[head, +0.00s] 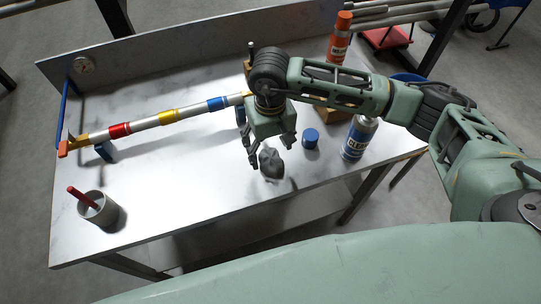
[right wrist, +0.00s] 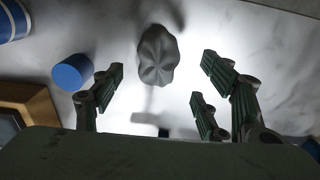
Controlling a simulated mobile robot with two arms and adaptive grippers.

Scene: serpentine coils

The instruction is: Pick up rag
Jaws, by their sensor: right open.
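The rag is a crumpled dark grey bundle (head: 271,162) on the metal table, near its front edge in the head view. It also shows in the right wrist view (right wrist: 158,56), top centre, beyond the fingertips. My right gripper (head: 268,150) is open and empty, just above and behind the rag in the head view. In the right wrist view its fingers (right wrist: 165,85) are spread, with the rag between and ahead of them, apart from them. My left gripper is not in view.
A blue cap (head: 310,138) and a cleaner bottle (head: 358,137) stand right of the rag. An orange spray can (head: 340,38) is at the back. A striped pipe (head: 165,116) lies left of the gripper. A cup with a red stick (head: 98,208) stands front left. The table's front middle is clear.

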